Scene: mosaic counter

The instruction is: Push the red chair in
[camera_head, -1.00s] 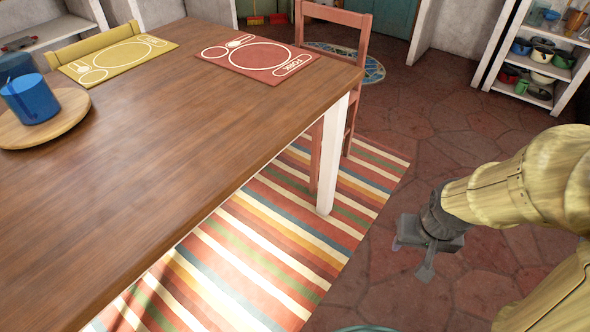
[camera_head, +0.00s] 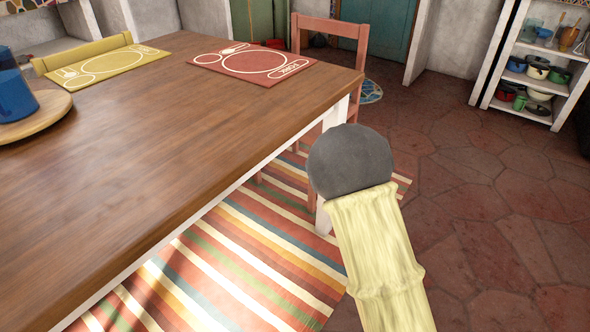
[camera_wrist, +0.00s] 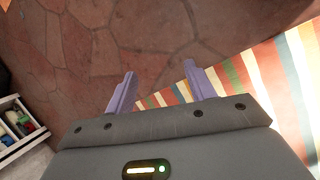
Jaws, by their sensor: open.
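The red chair (camera_head: 353,44) stands at the far end of the wooden table (camera_head: 150,130), behind the red placemat (camera_head: 253,62). Its backrest rises above the table edge and its lower part is partly hidden by the table corner and my arm. My arm reaches forward near the table's right corner and hides my gripper in the head view. In the wrist view my gripper (camera_wrist: 160,88) is open, its two purple fingers apart with nothing between them. The tiled floor and striped rug show beyond the fingers. The chair does not show clearly in the wrist view.
A striped rug (camera_head: 250,255) lies under the table. A yellow chair (camera_head: 80,52) stands at the table's left side. A blue cup (camera_head: 14,98) sits on a round board. A white shelf (camera_head: 525,75) with pots stands at the back right. The tiled floor right of the table is clear.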

